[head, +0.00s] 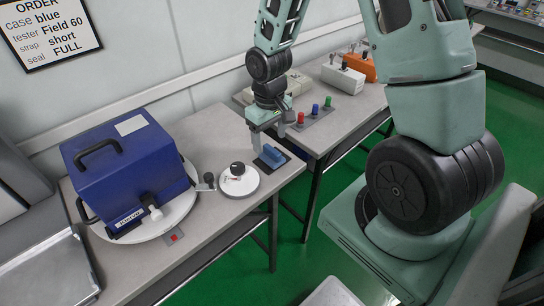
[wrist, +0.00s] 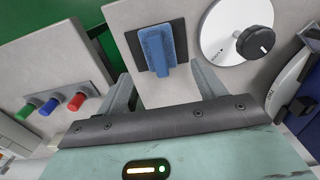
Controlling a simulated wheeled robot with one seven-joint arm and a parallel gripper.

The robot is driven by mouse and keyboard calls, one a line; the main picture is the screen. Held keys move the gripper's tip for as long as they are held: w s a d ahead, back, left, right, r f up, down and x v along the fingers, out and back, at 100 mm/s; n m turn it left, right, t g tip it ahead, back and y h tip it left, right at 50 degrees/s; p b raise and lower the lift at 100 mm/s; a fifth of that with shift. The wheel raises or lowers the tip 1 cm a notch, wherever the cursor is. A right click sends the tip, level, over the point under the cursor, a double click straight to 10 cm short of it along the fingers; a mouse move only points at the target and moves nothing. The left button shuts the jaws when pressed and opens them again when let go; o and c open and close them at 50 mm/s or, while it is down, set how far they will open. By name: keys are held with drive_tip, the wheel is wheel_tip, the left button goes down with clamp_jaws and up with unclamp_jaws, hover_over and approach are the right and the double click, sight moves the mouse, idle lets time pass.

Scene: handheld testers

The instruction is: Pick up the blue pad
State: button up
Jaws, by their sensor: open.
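The blue pad (head: 271,156) lies on a dark square mat (head: 283,165) near the table's right edge, and it has a raised blue grip on top. In the wrist view the blue pad (wrist: 156,44) is on its dark mat (wrist: 134,48), ahead of the fingers. My gripper (head: 269,138) is open and points down just above and behind the pad. In the wrist view my gripper (wrist: 164,82) has its two fingers apart, one to each side of the pad's near end. Nothing is held between them.
A white dial with a black knob (head: 238,180) stands left of the pad. Further left a blue case (head: 125,165) sits on a white round plate (head: 185,205). Red, blue and green pegs (head: 315,109) and boxy testers (head: 343,77) stand on the right-hand table.

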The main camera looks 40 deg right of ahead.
sight(271, 148)
drive_tip(key=f, duration=0.5)
drive_tip(key=shift+s, duration=0.25)
drive_tip(key=shift+r, duration=0.1)
drive_tip(key=c, duration=1.1)
drive_tip(key=shift+c, duration=0.2)
wheel_tip(271, 148, up, 10)
drive_tip(key=shift+p, duration=0.45)
